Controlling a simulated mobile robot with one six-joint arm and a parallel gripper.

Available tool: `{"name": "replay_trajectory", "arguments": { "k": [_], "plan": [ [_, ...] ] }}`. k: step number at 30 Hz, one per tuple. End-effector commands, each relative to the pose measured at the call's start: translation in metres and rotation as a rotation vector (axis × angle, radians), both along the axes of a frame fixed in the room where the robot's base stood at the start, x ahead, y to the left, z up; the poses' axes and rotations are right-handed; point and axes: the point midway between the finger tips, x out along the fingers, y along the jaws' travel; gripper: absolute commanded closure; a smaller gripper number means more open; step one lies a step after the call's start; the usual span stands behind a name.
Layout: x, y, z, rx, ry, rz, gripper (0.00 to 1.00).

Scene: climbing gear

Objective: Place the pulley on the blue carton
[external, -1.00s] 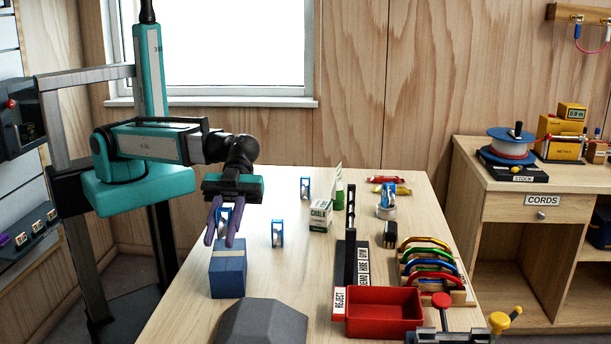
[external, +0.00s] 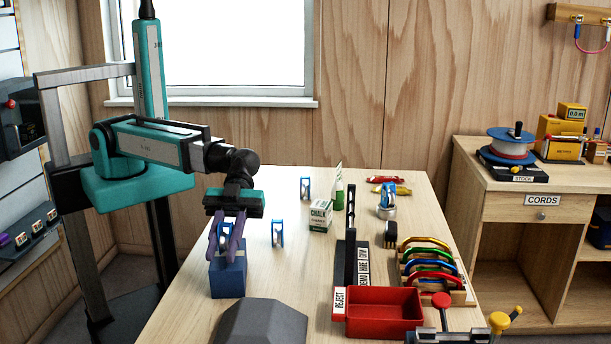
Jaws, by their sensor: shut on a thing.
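Other blue pulleys stand on the table behind and to the right, one at the middle (external: 277,233) and one farther back (external: 305,189).
A grey faceted block (external: 262,325) lies close in front of the carton. A chalk box (external: 320,215), a red reject tray (external: 383,312) and a rack of coloured carabiners (external: 432,270) stand to the right. Bare table lies right of the carton.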

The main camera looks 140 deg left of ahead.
Motion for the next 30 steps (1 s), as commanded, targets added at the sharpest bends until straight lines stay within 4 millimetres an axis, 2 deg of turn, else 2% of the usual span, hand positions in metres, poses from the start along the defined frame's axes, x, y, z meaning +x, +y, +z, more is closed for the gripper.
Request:
{"name": "replay_trajectory", "arguments": {
  "k": [9,10,13,30],
  "plan": [
    [0.0,-0.0001,-0.0038,0.0,0.0,0.0,0.99],
    [0.0,-0.0001,-0.0036,0.0,0.0,-0.001,0.74],
    [-0.0001,-0.0001,-0.0028,0.0,0.0,-0.001,0.57],
    [0.0,-0.0001,0.0025,-0.001,0.001,0.0,0.57]
  ]
}}
